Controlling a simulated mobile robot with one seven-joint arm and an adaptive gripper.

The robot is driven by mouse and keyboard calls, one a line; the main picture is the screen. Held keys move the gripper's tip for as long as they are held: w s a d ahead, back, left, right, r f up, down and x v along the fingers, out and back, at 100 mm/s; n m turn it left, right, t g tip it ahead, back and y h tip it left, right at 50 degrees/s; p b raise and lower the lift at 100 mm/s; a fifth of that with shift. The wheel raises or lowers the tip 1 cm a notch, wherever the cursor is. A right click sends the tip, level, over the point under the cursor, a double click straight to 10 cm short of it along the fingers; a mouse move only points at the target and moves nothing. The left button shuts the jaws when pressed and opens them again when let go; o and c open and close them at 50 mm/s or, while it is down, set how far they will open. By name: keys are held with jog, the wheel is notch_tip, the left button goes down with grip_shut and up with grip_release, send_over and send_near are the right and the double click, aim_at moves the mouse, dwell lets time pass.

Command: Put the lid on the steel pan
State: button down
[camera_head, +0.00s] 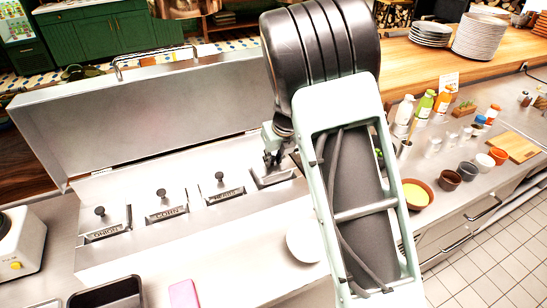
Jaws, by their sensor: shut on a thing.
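My gripper (272,163) is at the right end of a row of steel pans set in the counter. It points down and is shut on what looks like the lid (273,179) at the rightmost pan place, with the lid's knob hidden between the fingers. The lid is at or just above its opening; I cannot tell whether it rests on the pan. The steel pan itself is mostly hidden under it. My arm hides the area to the right.
Lids with black knobs sit to the left, labelled onion (103,232), corn (166,213) and herbs (225,196). A raised steel cover (140,115) stands behind. A black tray (108,293) and pink block (184,295) lie in front. Bottles and bowls stand right.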

dwell(0.3)
jog(key=c, duration=1.2)
grip_release()
jog(key=shift+r, duration=0.15)
jog(key=shift+r+p, duration=0.6)
jog(key=shift+r, duration=2.8)
jog(key=shift+c, duration=0.6)
grip_shut()
